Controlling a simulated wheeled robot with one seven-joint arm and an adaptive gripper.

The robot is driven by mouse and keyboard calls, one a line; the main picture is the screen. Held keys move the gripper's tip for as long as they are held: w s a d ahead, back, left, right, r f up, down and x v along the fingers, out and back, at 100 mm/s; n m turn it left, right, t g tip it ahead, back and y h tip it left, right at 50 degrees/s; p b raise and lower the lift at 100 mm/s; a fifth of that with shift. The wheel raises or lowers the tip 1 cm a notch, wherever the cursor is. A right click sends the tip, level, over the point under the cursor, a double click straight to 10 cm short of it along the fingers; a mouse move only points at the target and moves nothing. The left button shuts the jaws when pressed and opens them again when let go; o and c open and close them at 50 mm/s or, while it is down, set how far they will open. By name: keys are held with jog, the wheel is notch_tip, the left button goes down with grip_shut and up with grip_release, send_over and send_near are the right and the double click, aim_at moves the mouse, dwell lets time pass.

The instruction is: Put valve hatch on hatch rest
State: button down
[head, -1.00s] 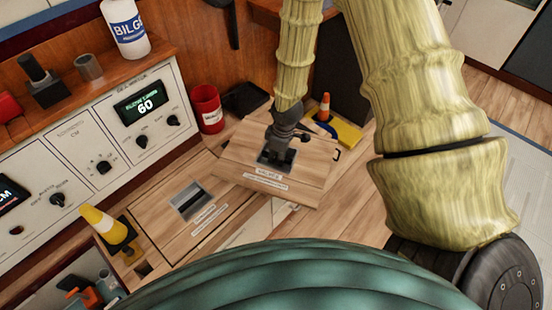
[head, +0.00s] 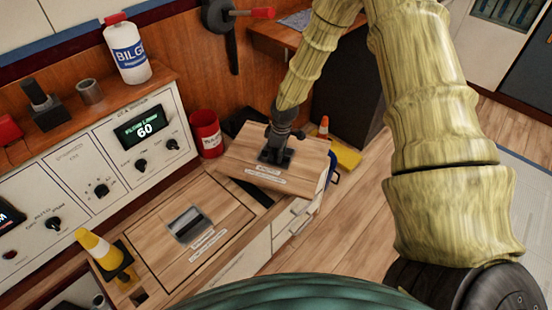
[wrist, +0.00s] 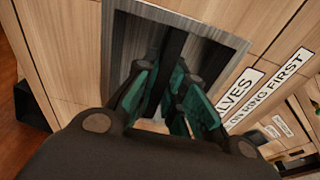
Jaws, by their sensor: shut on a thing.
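The valve hatch (head: 302,166) is a light wood panel with a white label and a recessed grey handle pocket. My gripper (head: 274,156) is shut on its handle bar and holds the hatch tilted above the counter. In the wrist view my gripper's fingers (wrist: 172,100) close around the dark bar inside the metal pocket. The hatch (wrist: 72,30) fills much of that view, its label partly reading "LVES" and "RING FIRST". I cannot pick out the hatch rest; the held hatch covers part of the area behind.
A second hatch (head: 160,232) lies flush in the counter at left. A red bucket (head: 206,134) stands close left of the held hatch.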

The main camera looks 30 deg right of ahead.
jog(key=shift+f, duration=1.65)
jog(key=c, duration=1.5)
grip_release()
jog(key=r, duration=0.8)
jog(key=s+d+r+p, duration=0.1)
jog(key=r, duration=0.3)
jog(key=shift+s, duration=0.1)
